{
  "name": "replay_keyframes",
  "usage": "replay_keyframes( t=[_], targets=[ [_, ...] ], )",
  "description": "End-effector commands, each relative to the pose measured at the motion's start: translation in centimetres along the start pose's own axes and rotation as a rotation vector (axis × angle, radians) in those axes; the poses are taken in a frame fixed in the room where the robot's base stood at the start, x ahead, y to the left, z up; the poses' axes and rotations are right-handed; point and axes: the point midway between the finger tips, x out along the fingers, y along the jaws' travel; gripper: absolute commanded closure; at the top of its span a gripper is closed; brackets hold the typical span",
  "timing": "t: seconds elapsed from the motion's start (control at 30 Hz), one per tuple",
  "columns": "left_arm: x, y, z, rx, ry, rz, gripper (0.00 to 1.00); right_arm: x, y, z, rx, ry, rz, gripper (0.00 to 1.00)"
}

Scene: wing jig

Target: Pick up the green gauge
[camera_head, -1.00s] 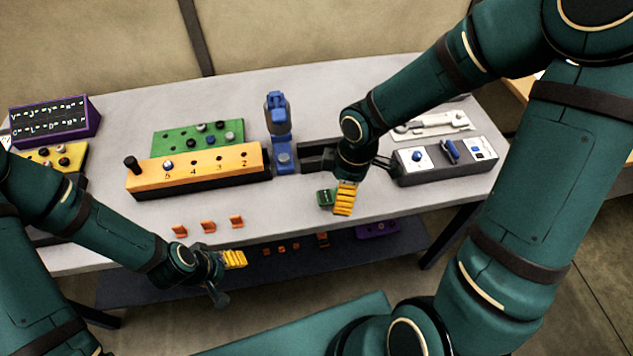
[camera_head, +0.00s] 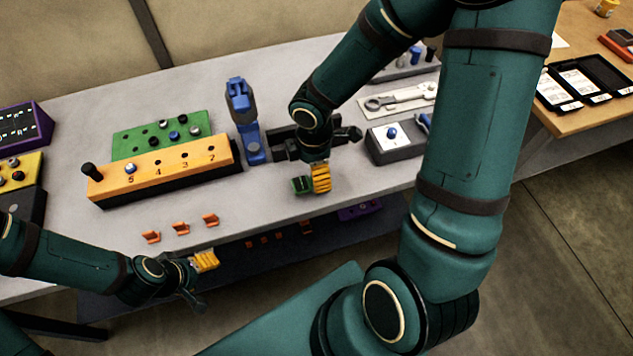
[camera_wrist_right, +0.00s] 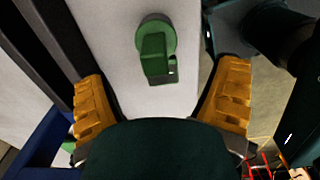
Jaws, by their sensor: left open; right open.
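The green gauge (camera_head: 302,185) stands near the front edge of the grey table. In the right wrist view the green gauge (camera_wrist_right: 155,50) shows a round end and a blocky end, beyond and between the finger pads. My right gripper (camera_head: 320,178) is at the gauge's right side in the head view. In its wrist view the right gripper (camera_wrist_right: 165,100) is open, its yellow fingers wide apart with nothing between the tips. My left gripper (camera_head: 206,261) is open and empty in front of the table's front edge, at the lower left.
A yellow numbered block (camera_head: 165,172) and a green board (camera_head: 160,140) stand to the left. A blue clamp-like device (camera_head: 245,120) stands behind the gauge. Several orange brackets (camera_head: 181,229) lie along the front edge. A grey box (camera_head: 392,143) stands at the right.

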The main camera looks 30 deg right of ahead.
Motion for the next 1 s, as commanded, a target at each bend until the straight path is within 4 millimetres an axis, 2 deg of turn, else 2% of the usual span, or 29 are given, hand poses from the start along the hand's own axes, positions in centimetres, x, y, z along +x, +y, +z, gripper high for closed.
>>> replay_keyframes(
  t=[0.4,0.7,0.77,0.8,0.93,1.0],
  targets=[
    [1.6,-0.6,0.8,0.005,-0.016,0.002,0.39,5.0,0.2,0.7,0.001,0.0,-0.002,0.13],
    [1.6,-0.6,0.8,0.005,-0.017,0.002,0.39,5.2,0.2,0.7,0.001,0.0,-0.001,0.13],
    [1.6,-0.6,0.8,0.005,-0.017,0.002,0.39,5.2,0.2,0.7,0.001,0.0,-0.001,0.31],
    [1.6,-0.6,0.8,0.005,-0.017,0.002,0.39,5.2,0.2,0.7,0.001,0.0,-0.001,0.45],
    [1.6,-0.6,0.8,0.005,-0.017,0.002,0.39,5.2,0.2,0.7,0.001,0.001,-0.001,0.91],
    [1.6,-0.6,0.8,0.005,-0.017,0.002,0.39,5.1,0.2,0.7,0.001,0.001,0.0,0.94]
  ],
)
